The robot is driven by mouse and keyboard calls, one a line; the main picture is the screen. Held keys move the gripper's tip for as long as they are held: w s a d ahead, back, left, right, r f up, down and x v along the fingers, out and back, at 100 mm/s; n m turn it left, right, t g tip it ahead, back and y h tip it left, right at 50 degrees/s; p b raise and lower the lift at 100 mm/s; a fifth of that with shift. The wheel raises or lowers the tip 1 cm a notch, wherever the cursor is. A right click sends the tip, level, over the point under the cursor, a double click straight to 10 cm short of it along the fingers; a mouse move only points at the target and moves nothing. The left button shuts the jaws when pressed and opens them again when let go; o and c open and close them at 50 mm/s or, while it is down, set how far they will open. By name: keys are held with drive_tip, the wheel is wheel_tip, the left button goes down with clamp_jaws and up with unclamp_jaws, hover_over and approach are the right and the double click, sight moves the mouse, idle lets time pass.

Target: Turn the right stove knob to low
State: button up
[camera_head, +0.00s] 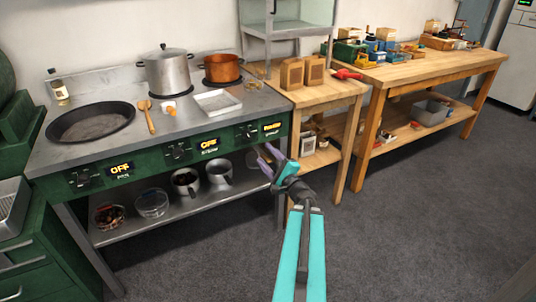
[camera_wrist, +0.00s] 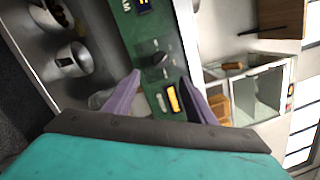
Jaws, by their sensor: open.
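The right stove knob (camera_head: 246,133) is on the green front panel (camera_head: 221,151), left of a small lit yellow-orange display (camera_head: 271,127) whose word I cannot read. My gripper (camera_head: 265,157) is open and empty, in front of the panel's right end, below and right of the knob in the picture. In the wrist view the dark knob (camera_wrist: 158,59) shows beyond and between the two purple fingertips (camera_wrist: 160,79), with the orange display (camera_wrist: 174,99) nearer. The fingers appear apart from the knob.
Left (camera_head: 83,177) and middle (camera_head: 178,152) knobs have displays reading OFF. A steel pot (camera_head: 167,74) and a copper pot (camera_head: 222,68) stand on the stove. Mugs and bowls sit on the shelf below (camera_head: 168,215). A wooden table (camera_head: 315,93) adjoins on the right. Floor in front is clear.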

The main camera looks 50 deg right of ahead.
drive_tip(key=shift+s+a+p, duration=0.2)
drive_tip(key=shift+s+p, duration=0.2)
drive_tip(key=shift+p, duration=1)
